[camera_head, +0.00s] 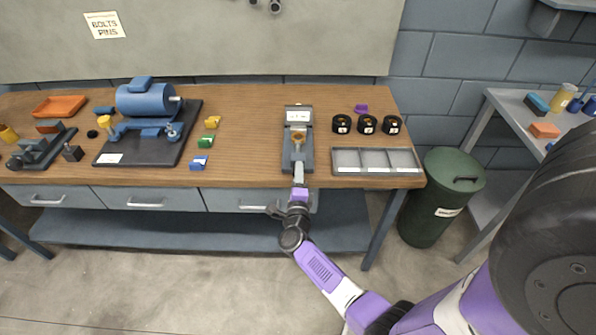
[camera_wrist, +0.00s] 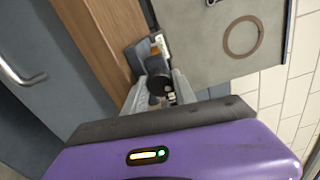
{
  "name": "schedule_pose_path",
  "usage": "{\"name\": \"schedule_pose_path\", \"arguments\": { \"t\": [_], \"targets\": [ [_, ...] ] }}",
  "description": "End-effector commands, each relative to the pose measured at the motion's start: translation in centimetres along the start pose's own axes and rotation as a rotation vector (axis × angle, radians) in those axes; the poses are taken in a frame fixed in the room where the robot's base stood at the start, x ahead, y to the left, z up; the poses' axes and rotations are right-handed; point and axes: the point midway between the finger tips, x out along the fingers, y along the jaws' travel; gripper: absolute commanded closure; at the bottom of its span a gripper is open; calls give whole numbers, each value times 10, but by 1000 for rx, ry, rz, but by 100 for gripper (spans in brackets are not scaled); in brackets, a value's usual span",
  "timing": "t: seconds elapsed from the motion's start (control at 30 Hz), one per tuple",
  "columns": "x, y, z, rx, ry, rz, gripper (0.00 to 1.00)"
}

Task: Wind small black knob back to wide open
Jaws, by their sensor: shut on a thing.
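The small black knob (camera_wrist: 158,84) shows in the wrist view as a dark round end between my two grey fingers. It is on the near end of a grey fixture (camera_head: 306,155) on the wooden bench, which has a white label and an orange-brown round part (camera_head: 298,137). My gripper (camera_head: 298,170) reaches over the bench's front edge to this fixture, and is shut on the knob. In the head view the knob is hidden by my gripper. How far the knob is wound cannot be told.
A grey divided tray (camera_head: 375,172) and several black round pieces (camera_head: 367,124) are right of the fixture. Coloured blocks (camera_head: 206,142) and a blue motor-like machine (camera_head: 146,100) on a dark plate are left. A green bin (camera_head: 440,195) stands right of the bench (camera_head: 255,150).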

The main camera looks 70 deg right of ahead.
Motion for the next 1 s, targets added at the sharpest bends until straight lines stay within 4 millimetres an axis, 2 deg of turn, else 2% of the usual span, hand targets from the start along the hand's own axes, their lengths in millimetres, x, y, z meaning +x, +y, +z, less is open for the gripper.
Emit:
{"name": "schedule_pose_path", "arguments": {
  "t": [0.5, 1.0],
  "targets": [
    [-1, 1, 1, -412, -3, 2, 100],
    [-1, 1, 0, -546, -2, 3, 100]
  ]
}}
